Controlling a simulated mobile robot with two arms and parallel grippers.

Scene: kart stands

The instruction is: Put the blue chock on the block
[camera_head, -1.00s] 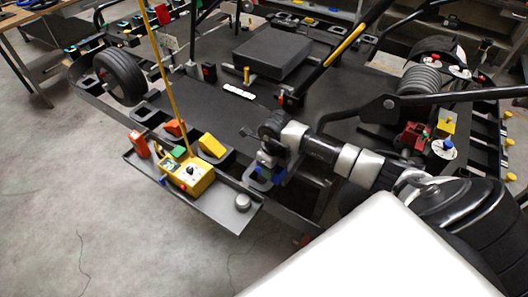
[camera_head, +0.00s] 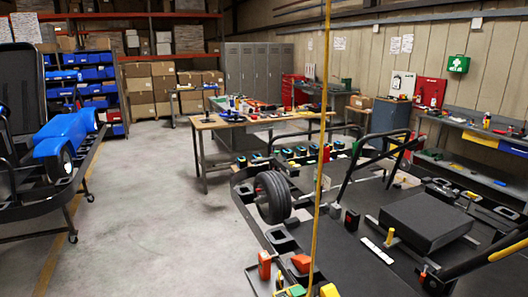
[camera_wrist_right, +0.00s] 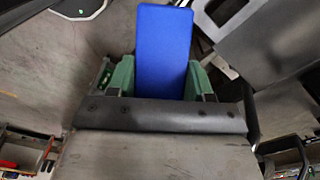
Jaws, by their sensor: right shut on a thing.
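The blue chock (camera_wrist_right: 164,40) is in the right wrist view, a smooth blue slab between the green finger pads of my right gripper (camera_wrist_right: 162,78). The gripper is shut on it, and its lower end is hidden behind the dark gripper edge. Neither gripper is in the head view now. A flat dark block (camera_head: 428,220) lies on the kart's black deck at the right of the head view; I cannot tell whether it is the task's block. My left gripper is out of sight.
A thin yellow pole (camera_head: 319,150) rises in front. A wheel (camera_head: 272,197) sits at the kart's left corner. Open grey floor (camera_head: 160,215) lies left, before a wooden workbench (camera_head: 262,118).

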